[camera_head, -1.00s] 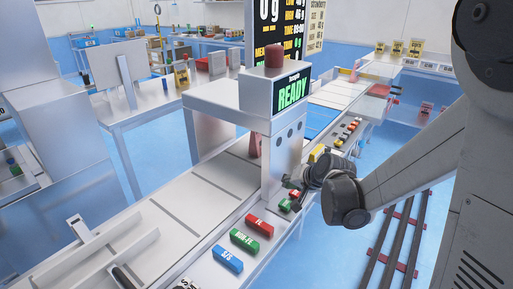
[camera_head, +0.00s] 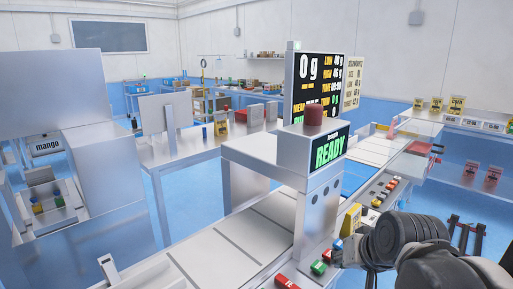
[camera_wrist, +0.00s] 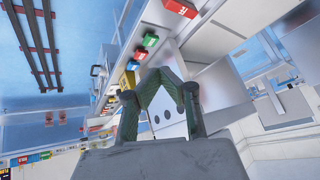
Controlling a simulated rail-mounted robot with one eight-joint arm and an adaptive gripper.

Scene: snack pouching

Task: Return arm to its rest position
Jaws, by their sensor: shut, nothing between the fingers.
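My gripper shows in the wrist view (camera_wrist: 160,82) with its two fingers meeting at the tips, shut and empty. In the head view my arm's end (camera_head: 405,245) is at the lower right, beside the weighing machine (camera_head: 318,205); the fingers themselves are small and partly hidden there. The machine's screen (camera_head: 329,151) reads READY in green. A green button block (camera_head: 319,267) and a red button block (camera_head: 286,282) lie just left of my arm's end, on the machine's front ledge. I cannot tell any contact between the gripper and the machine.
A conveyor (camera_head: 240,235) runs from the lower left through the machine. A tall display board (camera_head: 318,85) stands behind. Floor rails (camera_wrist: 38,45) show in the wrist view, with clear blue floor around them.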

